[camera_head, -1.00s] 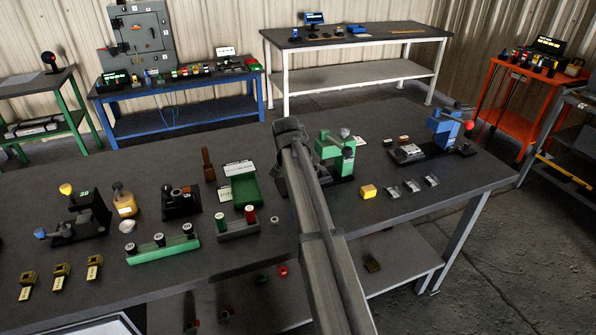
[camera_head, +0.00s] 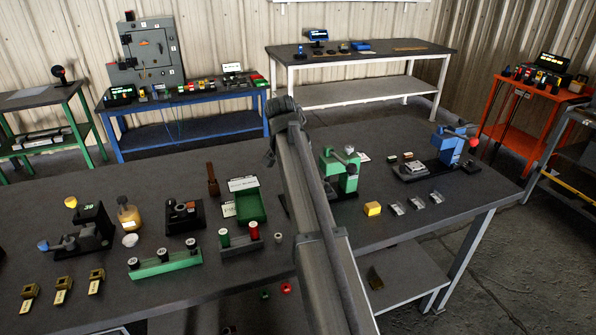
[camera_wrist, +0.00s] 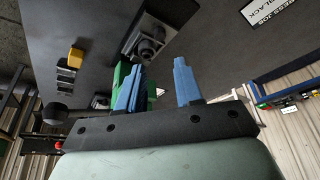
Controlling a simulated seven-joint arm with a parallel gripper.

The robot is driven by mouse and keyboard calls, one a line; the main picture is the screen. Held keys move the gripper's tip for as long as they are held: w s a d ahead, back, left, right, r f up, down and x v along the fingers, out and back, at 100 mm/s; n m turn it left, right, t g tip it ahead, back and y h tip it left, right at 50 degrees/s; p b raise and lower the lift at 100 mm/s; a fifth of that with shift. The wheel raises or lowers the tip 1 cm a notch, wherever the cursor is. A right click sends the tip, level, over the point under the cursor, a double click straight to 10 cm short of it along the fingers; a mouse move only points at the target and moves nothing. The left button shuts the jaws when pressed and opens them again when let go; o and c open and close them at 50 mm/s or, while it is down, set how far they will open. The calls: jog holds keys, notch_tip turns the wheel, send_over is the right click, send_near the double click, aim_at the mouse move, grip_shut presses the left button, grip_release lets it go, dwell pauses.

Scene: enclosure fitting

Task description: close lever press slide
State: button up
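Two lever presses stand on the dark workbench. The green press (camera_head: 345,172) is right of my arm, its base partly hidden behind the arm. The blue press (camera_head: 447,147) stands farther right, with a red-balled lever and a black base carrying a small grey plate. I cannot tell which press the task means. My gripper (camera_wrist: 158,64) shows in the wrist view, blue fingers apart with nothing between them. A green body (camera_wrist: 120,75) is partly hidden behind the left finger, and a dark base with a round knob (camera_wrist: 150,45) lies beyond the fingertips. Contact cannot be told.
A yellow block (camera_head: 372,208) and small clear pieces (camera_head: 418,201) lie in front of the presses. Left of my arm are a green tray (camera_head: 250,207), a green rack (camera_head: 165,262) with black-topped pegs and a black fixture (camera_head: 90,230).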

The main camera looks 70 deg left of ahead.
jog(key=shift+s+d+r, duration=0.1)
jog(key=shift+s+r, duration=0.05)
jog(key=shift+r, duration=0.25)
